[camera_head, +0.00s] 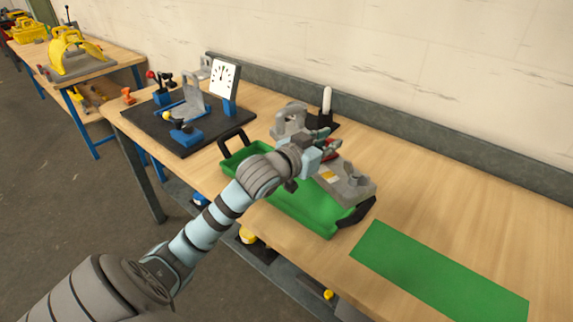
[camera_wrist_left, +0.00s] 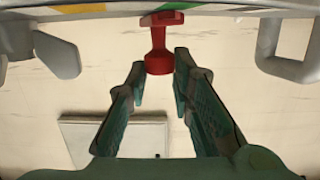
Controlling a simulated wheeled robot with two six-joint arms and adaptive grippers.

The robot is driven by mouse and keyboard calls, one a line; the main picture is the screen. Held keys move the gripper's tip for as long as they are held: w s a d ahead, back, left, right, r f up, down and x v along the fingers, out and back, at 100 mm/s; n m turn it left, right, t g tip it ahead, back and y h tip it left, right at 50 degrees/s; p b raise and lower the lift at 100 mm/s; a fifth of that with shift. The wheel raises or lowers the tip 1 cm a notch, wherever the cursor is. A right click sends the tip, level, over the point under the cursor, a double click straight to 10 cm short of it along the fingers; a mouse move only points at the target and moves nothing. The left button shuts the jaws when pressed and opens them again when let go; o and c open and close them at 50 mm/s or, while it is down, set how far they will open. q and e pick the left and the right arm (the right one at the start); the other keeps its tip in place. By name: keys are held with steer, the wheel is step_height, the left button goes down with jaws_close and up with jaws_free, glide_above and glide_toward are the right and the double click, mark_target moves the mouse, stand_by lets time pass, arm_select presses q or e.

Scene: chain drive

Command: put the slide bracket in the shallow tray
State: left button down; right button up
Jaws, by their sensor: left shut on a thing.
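The slide bracket (camera_head: 351,184) is a grey part with an upright looped lug (camera_head: 290,121), a yellow mark and a red knob. The knob (camera_wrist_left: 159,45) shows between the fingers in the left wrist view. My left gripper (camera_head: 326,147) is shut on the bracket by this knob. It holds the bracket over the far side of the shallow tray (camera_head: 305,212), a green tray with black handles. I cannot tell whether the bracket touches the tray. My arm hides part of the tray. My right gripper is not in view.
A white cylinder (camera_head: 326,100) on a black base stands behind the bracket. To the left, a black mat (camera_head: 150,128) carries a blue and grey fixture and a white dial (camera_head: 224,79). A flat green mat (camera_head: 440,270) lies to the right. The bench at far right is clear.

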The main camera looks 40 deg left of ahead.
arm_select(q)
steer(key=w+a+r+n+y, duration=0.1)
steer(key=a+r+n+y, duration=0.35)
steer(key=a, duration=0.45)
steer(key=shift+m+g+y, duration=0.25)
steer(key=shift+g+y, duration=0.1)
steer(key=shift+g, duration=0.05)
step_height(320, 180, down, 19)
steer(key=b, duration=0.5)
steer(key=shift+w+a+f, duration=0.1)
steer(key=shift+a+f, duration=0.05)
steer(key=c, duration=1.7)
jaws_free()
steer(key=shift+f, duration=0.1)
steer(key=shift+o, duration=1.4)
steer(key=shift+s, duration=0.2)
steer(key=p+v, duration=0.1)
steer(key=v, duration=1)
steer(key=shift+s+r+p, duration=0.25)
steer(key=shift+s+p, duration=0.05)
steer(key=shift+s, duration=0.05)
